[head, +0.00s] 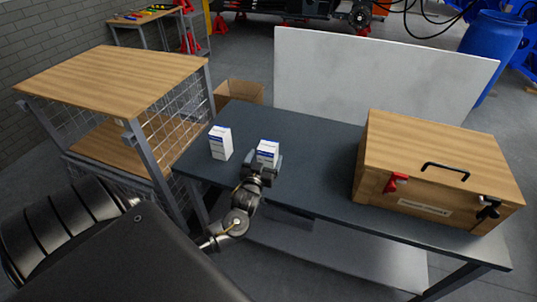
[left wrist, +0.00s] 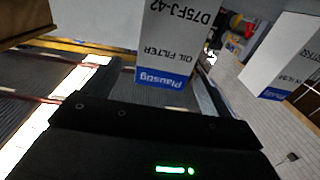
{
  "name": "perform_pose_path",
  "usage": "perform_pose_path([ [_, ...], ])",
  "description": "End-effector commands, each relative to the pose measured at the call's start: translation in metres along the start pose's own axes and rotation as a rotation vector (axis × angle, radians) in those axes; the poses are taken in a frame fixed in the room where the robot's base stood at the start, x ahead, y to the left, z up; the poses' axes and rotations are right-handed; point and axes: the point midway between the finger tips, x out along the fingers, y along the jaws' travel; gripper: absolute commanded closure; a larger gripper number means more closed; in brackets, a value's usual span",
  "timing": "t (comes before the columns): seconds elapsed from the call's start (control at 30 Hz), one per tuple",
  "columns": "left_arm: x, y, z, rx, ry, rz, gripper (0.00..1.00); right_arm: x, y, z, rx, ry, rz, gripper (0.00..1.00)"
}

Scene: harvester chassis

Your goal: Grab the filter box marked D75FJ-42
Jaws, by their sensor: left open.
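Two white and blue filter boxes stand upright on the dark table. The box marked D75FJ-42 (left wrist: 176,42) is close up in the left wrist view, its print upside down there. In the head view it is the right one of the pair (head: 267,150). My left gripper (head: 262,170) is open at this box, with its fingers on either side of the box's near part in the left wrist view. I cannot tell whether a finger touches it. The other filter box (head: 220,143) stands to the left in the head view and at the right of the left wrist view (left wrist: 278,58); its marking is not readable. My right gripper is not in view.
A wooden box (head: 440,165) with a black handle and red latch sits on the right of the dark table (head: 310,182). A pale panel (head: 385,80) stands behind the table. A wood-topped wire cart (head: 110,78) stands at the left. The table's middle is clear.

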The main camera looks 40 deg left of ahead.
Motion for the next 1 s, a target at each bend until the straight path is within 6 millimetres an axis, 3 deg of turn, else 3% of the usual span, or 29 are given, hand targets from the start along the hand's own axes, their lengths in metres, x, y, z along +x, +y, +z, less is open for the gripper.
perform_pose_path([
  [0.17,0.009,-0.001,-0.003,0.002,0.001,0.0,0.15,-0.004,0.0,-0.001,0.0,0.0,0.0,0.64],
  [0.43,0.046,-0.002,-0.004,0.002,0.0,0.002,0.15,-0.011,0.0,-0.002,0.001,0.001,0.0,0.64],
  [0.73,0.051,-0.003,-0.003,-0.001,-0.001,0.001,0.15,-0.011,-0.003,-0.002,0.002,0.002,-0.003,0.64],
  [1.0,0.051,-0.002,-0.003,0.0,-0.001,0.001,0.48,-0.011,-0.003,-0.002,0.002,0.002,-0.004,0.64],
])
